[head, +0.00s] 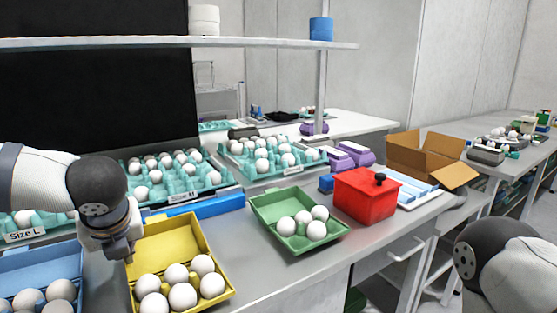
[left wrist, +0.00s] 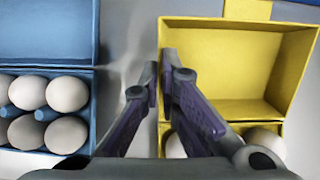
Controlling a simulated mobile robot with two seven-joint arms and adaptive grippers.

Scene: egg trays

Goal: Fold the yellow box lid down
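The yellow box (head: 205,299) stands on the table's near left, with several white eggs inside. Its lid (head: 168,246) is raised open at the far side, and its hollow inner face shows in the left wrist view (left wrist: 235,65). My left gripper (head: 122,256) is at the left edge of the lid. In the left wrist view its fingertips (left wrist: 159,72) are close together beside that edge; I cannot tell whether they touch it. No egg is held. My right arm shows at the lower right, with its gripper out of view.
A blue egg box (head: 40,264) is close on the left, its lid raised. A green box (head: 272,235) with several eggs and a red box (head: 364,196) stand to the right. Teal trays of eggs line the back, and a shelf (head: 270,43) hangs above.

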